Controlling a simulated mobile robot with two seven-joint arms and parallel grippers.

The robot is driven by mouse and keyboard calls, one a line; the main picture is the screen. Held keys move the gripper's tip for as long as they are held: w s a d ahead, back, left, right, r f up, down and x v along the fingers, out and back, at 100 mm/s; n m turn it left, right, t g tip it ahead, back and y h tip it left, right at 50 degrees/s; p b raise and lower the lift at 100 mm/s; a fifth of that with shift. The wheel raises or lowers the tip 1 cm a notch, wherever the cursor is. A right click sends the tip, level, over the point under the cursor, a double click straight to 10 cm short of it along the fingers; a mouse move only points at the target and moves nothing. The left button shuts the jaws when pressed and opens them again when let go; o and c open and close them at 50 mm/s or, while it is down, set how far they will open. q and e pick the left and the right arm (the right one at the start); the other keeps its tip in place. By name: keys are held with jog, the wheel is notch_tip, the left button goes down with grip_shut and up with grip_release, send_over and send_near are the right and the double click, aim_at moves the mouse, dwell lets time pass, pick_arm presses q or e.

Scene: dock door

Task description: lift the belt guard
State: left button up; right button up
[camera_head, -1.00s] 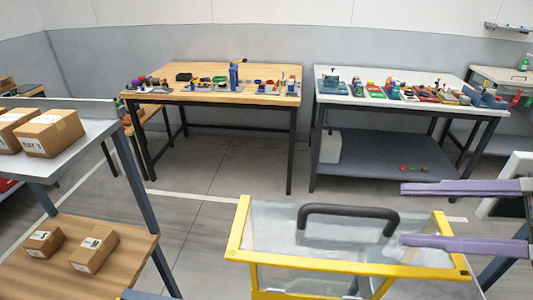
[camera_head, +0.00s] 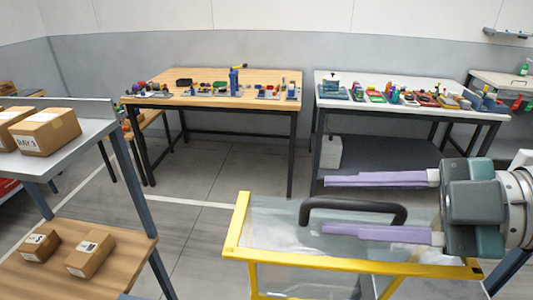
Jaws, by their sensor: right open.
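The belt guard (camera_head: 238,250) is a yellow frame with clear panels and stands in the lower middle of the head view. A black arched handle (camera_head: 355,204) sits on its top. My right gripper (camera_head: 325,205) comes in from the right with two long purple fingers spread apart. In the picture one finger lies above the handle's bar and the other below it, across the handle's right part. I cannot tell whether they touch it. Nothing is held. The guard's lower part is cut off by the picture edge. My left gripper is not in view.
A shelf rack (camera_head: 105,133) with cardboard boxes (camera_head: 46,131) stands at the left. Behind are a wooden-topped bench (camera_head: 210,78) and a white-topped bench (camera_head: 425,80), both with small items. Open floor (camera_head: 210,180) lies between the rack and the guard.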

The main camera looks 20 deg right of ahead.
grip_shut()
jog(key=shift+s, duration=0.1)
dwell(1.2)
